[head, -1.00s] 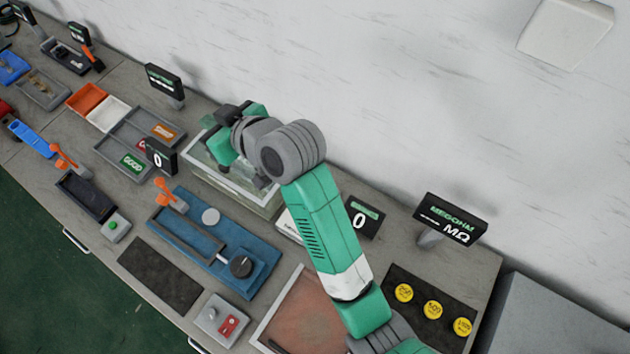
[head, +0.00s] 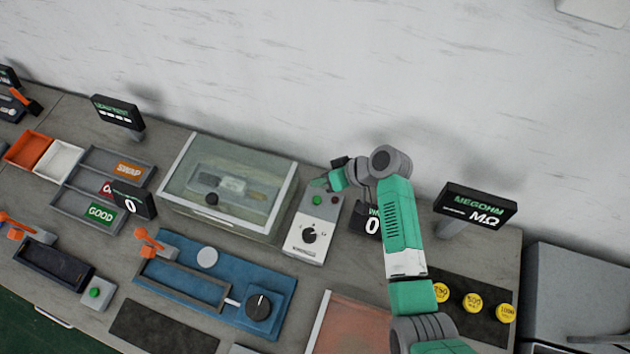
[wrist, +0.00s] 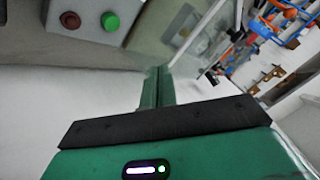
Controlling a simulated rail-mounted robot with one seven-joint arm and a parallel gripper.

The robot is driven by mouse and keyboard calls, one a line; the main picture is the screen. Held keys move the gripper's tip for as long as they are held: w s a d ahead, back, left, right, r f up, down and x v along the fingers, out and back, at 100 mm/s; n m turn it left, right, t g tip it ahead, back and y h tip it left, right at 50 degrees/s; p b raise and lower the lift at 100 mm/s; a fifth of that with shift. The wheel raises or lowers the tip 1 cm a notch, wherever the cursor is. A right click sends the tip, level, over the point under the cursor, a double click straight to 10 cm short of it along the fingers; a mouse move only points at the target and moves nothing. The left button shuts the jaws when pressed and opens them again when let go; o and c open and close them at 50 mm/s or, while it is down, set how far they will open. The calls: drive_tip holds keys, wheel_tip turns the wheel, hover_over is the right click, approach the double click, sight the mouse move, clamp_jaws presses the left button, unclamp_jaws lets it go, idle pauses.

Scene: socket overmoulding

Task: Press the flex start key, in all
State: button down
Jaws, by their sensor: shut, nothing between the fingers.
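A light grey control box (head: 307,240) with a black dial stands right of the glass tank. A green key (head: 317,199) and a red one (head: 335,200) sit at its far end. In the wrist view the box (wrist: 90,8) is at top left, with the green key (wrist: 110,21) and a dark red key (wrist: 70,20). Any label naming the flex start key is not readable. My gripper (head: 318,183) is just behind the keys in the head view. In the wrist view its green fingers (wrist: 157,86) are together and empty, apart from the green key.
The glass tank (head: 275,221), with a piece inside, stands close left of the box. A counter display (head: 367,222) is close right, partly behind my arm. The megohm display (head: 476,207) stands farther right. A blue fixture (head: 280,300) lies in front.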

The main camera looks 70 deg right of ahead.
sight(321, 201)
wheel_tip(321, 201, down, 9)
drive_tip(key=b, duration=0.7)
drive_tip(key=shift+r+b, duration=0.15)
drive_tip(key=shift+b, duration=0.15)
idle(1.7)
drive_tip(key=shift+f, duration=0.4)
